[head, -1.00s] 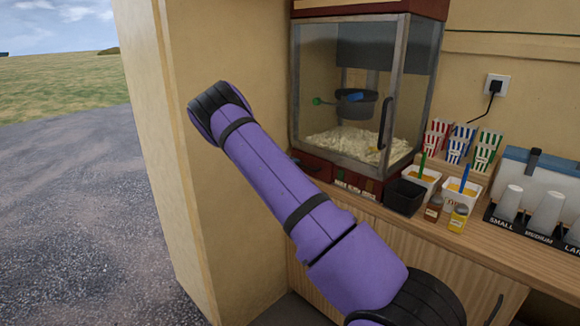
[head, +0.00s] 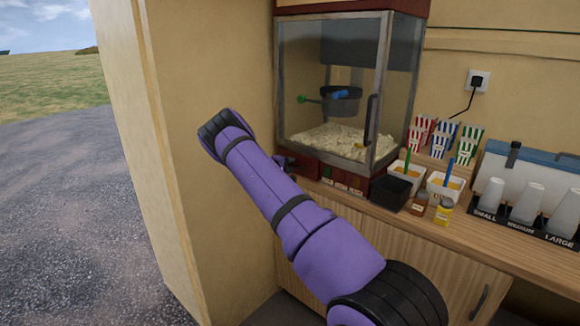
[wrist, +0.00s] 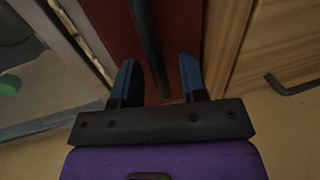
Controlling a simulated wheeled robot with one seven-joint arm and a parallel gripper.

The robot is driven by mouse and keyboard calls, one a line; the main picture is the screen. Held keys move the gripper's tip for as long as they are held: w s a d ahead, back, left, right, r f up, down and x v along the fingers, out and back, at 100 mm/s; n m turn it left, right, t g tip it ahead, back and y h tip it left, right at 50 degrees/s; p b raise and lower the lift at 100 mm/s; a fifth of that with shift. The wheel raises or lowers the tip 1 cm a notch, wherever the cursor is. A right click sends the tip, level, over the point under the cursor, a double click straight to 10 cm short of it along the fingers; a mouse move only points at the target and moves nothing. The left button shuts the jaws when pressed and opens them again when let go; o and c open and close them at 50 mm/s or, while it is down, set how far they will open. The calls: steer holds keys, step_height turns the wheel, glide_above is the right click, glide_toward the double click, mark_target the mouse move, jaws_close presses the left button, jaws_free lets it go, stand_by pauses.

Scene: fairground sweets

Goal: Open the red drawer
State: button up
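The red drawer is a dark red front (wrist: 182,22) in the wrist view, with a long black bar handle (wrist: 147,32). In the head view, the red base (head: 306,167) under the popcorn machine's glass case shows just beyond my arm. My gripper (wrist: 158,62) is open, with its two blue-black fingers on either side of the handle's lower end. Whether either finger touches the handle, I cannot tell. In the head view my purple arm hides most of the gripper; only a dark bit shows beside the red base.
The popcorn machine (head: 338,85) stands on the wooden counter (head: 400,215). A black bin (head: 391,191), white tubs, two small bottles and cups are to its right. A beige wall (head: 215,180) is close on the left. A cupboard handle (head: 479,302) sits below the counter.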

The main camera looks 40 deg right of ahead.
steer(key=shift+d, duration=0.45)
jaws_close()
steer(key=shift+f, duration=0.1)
steer(key=f+v, duration=0.2)
steer(key=v, duration=0.8)
steer(key=a+f+v, duration=0.1)
steer(key=f+v, duration=0.1)
steer(key=v, duration=0.8)
steer(key=shift+s+a, duration=0.2)
steer(key=shift+a, duration=0.1)
jaws_free()
